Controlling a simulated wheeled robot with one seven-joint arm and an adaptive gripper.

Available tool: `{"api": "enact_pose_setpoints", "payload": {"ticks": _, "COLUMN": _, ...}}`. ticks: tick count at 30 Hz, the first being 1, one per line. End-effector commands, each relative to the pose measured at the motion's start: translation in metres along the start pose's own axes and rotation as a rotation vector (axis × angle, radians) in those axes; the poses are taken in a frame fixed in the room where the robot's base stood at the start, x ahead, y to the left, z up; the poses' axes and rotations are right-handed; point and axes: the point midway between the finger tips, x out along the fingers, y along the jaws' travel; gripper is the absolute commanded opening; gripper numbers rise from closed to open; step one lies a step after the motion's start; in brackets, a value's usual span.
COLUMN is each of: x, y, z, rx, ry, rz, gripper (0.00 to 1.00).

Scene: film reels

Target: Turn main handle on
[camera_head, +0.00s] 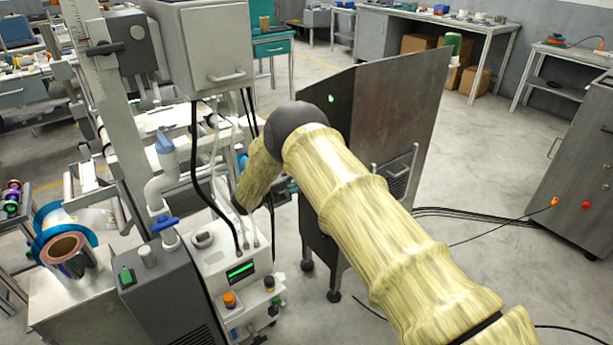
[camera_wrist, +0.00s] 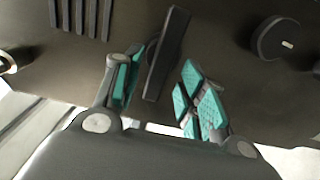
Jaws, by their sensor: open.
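A dark bar-shaped handle (camera_wrist: 167,53) stands out from a dark panel in the wrist view, its upper end leaning right. I take it for the main handle. My gripper (camera_wrist: 160,87) is open, with teal pads on its fingers. The handle's lower end lies between the fingers in the picture, closer to the left one. I cannot tell whether a finger touches it. In the head view my arm bends down toward the machine, and my gripper and this handle are hidden there.
A round dark knob (camera_wrist: 280,40) is right of the handle, and vent slots (camera_wrist: 82,15) are upper left. In the head view, a control box (camera_head: 238,275) with hanging cables stands left of my arm. A dark upright panel (camera_head: 385,115) stands behind it.

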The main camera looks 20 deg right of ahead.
Motion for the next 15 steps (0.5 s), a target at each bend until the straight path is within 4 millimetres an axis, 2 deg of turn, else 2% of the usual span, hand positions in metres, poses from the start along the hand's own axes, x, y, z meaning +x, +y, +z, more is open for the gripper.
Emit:
{"api": "enact_pose_setpoints", "payload": {"ticks": 9, "x": -0.060, "y": -0.001, "z": -0.001, "rx": -0.001, "ry": 0.003, "rz": -0.001, "gripper": 0.41}}
{"api": "enact_pose_setpoints", "payload": {"ticks": 15, "x": -0.087, "y": 0.000, "z": -0.001, "rx": -0.001, "ry": 0.002, "rz": -0.001, "gripper": 0.41}}
